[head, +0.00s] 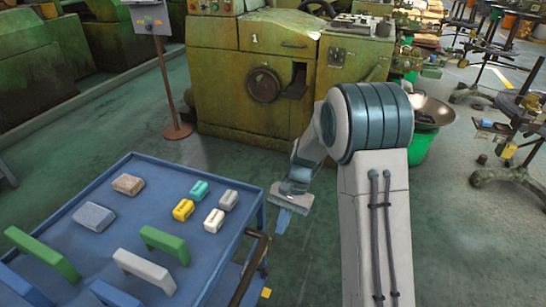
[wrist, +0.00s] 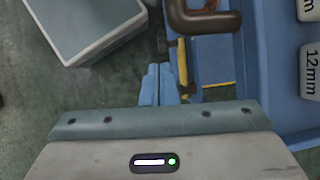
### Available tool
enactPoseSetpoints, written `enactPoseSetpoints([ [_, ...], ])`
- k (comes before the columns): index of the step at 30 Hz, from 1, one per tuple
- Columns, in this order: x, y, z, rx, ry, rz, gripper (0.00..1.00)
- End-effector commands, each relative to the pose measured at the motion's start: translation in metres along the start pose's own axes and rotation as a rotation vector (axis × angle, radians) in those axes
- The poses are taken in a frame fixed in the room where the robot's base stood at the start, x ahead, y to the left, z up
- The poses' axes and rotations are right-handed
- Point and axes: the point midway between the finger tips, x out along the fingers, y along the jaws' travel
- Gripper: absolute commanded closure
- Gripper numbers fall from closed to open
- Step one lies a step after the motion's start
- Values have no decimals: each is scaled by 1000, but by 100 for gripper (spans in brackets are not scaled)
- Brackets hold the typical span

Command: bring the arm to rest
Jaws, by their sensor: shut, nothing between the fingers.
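My gripper (head: 283,221) hangs beside the right edge of the blue cart (head: 120,166), past its rim and over the floor. In the wrist view its two blue fingers (wrist: 160,84) are pressed together with nothing between them. My arm reaches forward from the lower right in the head view and bends down toward the cart side. The fingertips look close to the brown cart handle (head: 250,268), but I cannot tell the exact gap.
On the cart lie small yellow, teal and white blocks (head: 228,200), two rough blocks (head: 94,217), and green, white and blue handle-shaped pieces (head: 165,243). A green machine (head: 225,75) stands behind. A bowl on a green bin (head: 430,112) stands right. Floor between is clear.

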Motion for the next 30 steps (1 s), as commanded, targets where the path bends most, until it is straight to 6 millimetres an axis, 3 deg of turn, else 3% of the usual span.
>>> enactPoseSetpoints([
  [5,-12,2,8,-13,18,0,100],
  [8,-35,8,24,-43,61,4,100],
  [18,-126,46,107,-197,287,38,100],
  [30,-195,100,200,-370,557,107,100],
])
